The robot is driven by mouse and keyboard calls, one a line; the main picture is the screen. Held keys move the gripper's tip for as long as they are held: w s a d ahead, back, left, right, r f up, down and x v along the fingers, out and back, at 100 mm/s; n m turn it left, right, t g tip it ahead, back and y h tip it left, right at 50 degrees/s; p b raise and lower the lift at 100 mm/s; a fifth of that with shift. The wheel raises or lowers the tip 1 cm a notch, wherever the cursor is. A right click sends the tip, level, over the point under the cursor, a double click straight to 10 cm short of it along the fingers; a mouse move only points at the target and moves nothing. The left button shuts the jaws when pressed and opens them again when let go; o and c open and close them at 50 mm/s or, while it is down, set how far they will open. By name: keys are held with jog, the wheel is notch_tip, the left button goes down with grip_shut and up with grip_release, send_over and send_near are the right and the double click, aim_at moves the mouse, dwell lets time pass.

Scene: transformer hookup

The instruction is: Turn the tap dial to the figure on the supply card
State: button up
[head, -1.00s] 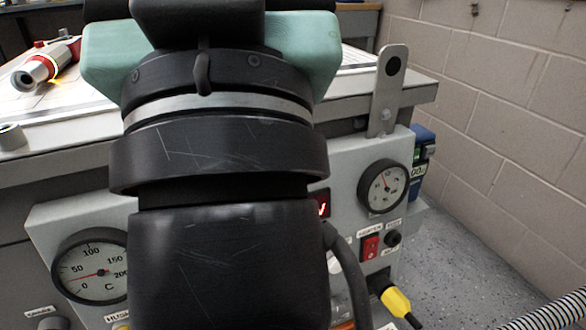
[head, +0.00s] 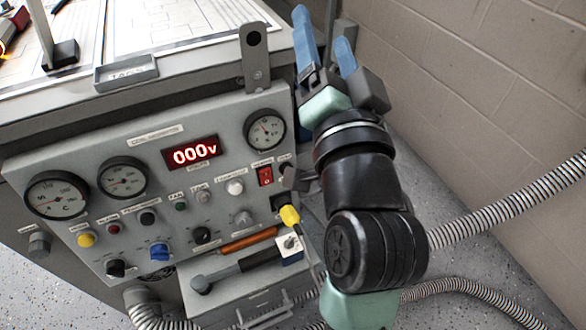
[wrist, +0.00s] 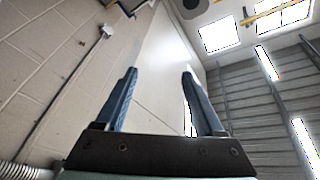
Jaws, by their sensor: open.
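A grey control panel (head: 75,155) fills the left and middle of the head view. It carries a red display (head: 191,152) reading 000v, three round gauges and several small knobs, among them a blue knob (head: 158,251), a black knob (head: 202,236) and a grey knob (head: 243,217). Their labels are too small to read, so I cannot tell which is the tap dial. I cannot make out the supply card. My gripper (head: 322,38) is open and empty, raised beside the panel's right edge, fingers pointing up. The wrist view shows its two blue fingers (wrist: 159,75) apart, with only wall and ceiling beyond.
A red switch (head: 265,176) and a yellow plug (head: 289,216) sit at the panel's right side, close to my arm. A tray (head: 255,302) with tools stands below. Ribbed hoses (head: 510,203) cross the floor at right. A block wall (head: 480,80) bounds the right.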

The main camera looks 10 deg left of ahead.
notch_tip(320, 180, down, 15)
jog(key=a+m+g+y, duration=0.1)
jog(key=m+g+y, duration=0.1)
jog(key=m+g, duration=0.25)
jog(key=m+g+y, duration=0.2)
jog(key=m+y, duration=0.2)
jog(key=m, duration=1.3)
send_near(246, 224)
jog(key=shift+t, duration=0.25)
jog(key=b+x, duration=0.1)
jog(key=x, duration=0.3)
jog(key=b+x, duration=0.2)
jog(key=x, duration=0.2)
jog(key=shift+s+f+b, duration=0.1)
jog(key=shift+f+b, duration=0.1)
jog(key=shift+b, duration=0.1)
grip_shut()
